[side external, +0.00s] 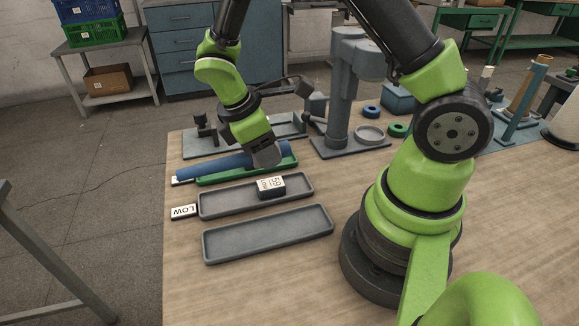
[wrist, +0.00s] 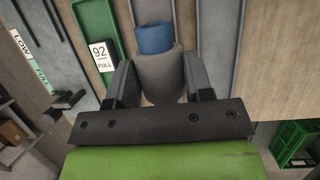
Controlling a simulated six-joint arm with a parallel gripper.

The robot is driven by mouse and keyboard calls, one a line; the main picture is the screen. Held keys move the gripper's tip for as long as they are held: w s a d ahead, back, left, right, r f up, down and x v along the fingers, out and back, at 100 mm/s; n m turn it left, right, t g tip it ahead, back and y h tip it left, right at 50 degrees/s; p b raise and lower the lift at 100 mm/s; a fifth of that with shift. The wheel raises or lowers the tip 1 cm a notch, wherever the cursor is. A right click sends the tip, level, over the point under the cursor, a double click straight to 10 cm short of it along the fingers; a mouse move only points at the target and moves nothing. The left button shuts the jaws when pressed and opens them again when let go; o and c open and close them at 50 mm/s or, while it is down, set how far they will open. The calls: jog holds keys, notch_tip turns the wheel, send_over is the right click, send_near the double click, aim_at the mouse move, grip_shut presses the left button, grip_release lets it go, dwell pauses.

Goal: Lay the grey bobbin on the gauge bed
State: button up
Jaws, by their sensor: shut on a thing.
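My gripper (wrist: 162,85) is shut on a grey cylindrical piece, the grey bobbin (wrist: 158,68), with a blue end (wrist: 153,38) protruding from its far side in the wrist view. In the side view my gripper (side external: 266,157) is low over the right end of the green tray. A long blue cylinder (side external: 215,163) lies along that tray's back edge and reaches the jaws. I cannot tell whether it is the held piece or whether it touches the tray. A grey-blue fixture (side external: 205,140) with posts stands behind; I cannot tell if it is the gauge bed.
The green tray (side external: 205,181) also shows in the wrist view (wrist: 88,22), with a "92 FULL" card (wrist: 102,55). A grey tray (side external: 215,206) holds a dark labelled block (side external: 270,187). An empty grey tray (side external: 270,238) is nearest. A heavy post (side external: 345,90) stands right of my gripper.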

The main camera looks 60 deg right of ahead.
jog(key=shift+t, duration=0.4)
jog(key=w+d, duration=0.2)
jog(key=d, duration=0.1)
jog(key=w+d, duration=0.3)
jog(key=d, duration=0.1)
jog(key=w+d, duration=0.3)
jog(key=shift+d+f, duration=0.2)
jog(key=shift+f, duration=0.1)
jog(key=w+d, duration=0.2)
jog(key=d, duration=1.1)
jog(key=shift+t, duration=0.4)
jog(key=shift+f, duration=3.95)
jog(key=shift+f, duration=0.15)
jog(key=o, duration=1)
jog(key=shift+o, duration=1.2)
jog(key=shift+s, duration=0.15)
jog(key=shift+a+f, duration=0.1)
